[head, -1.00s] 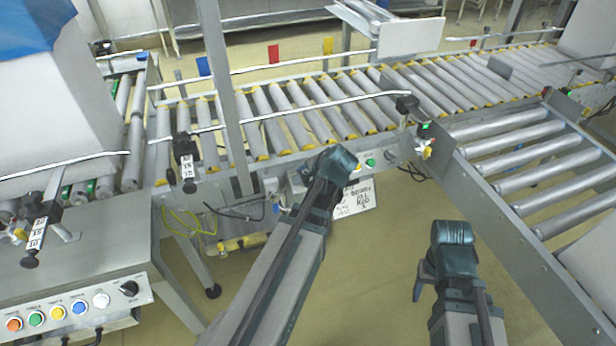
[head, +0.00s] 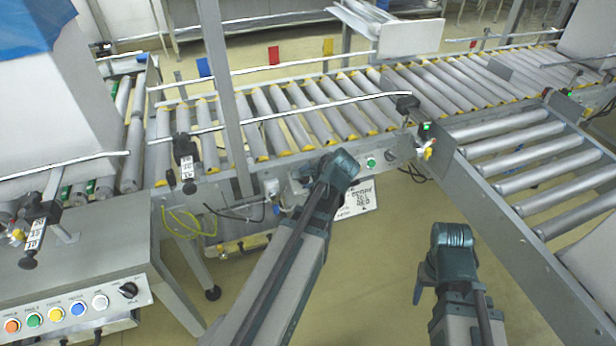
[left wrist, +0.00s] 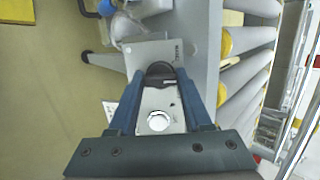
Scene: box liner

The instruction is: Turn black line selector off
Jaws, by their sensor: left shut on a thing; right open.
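The black line selector (left wrist: 160,70) is a dark round knob on a small grey panel (left wrist: 165,98), seen in the left wrist view. My left gripper (left wrist: 159,77) has a finger on each side of the knob and is shut on it. In the head view my left gripper (head: 340,168) is at the conveyor's front side and hides the knob. The knob's exact pointer direction cannot be told. My right gripper (head: 452,234) is open and empty over the floor, apart from the conveyor.
A green button (head: 371,162) is just right of my left gripper. A white button (left wrist: 157,121) sits on the panel between my fingers. Another panel with coloured buttons and a black knob (head: 128,290) is at lower left. A roller branch (head: 540,160) is at right.

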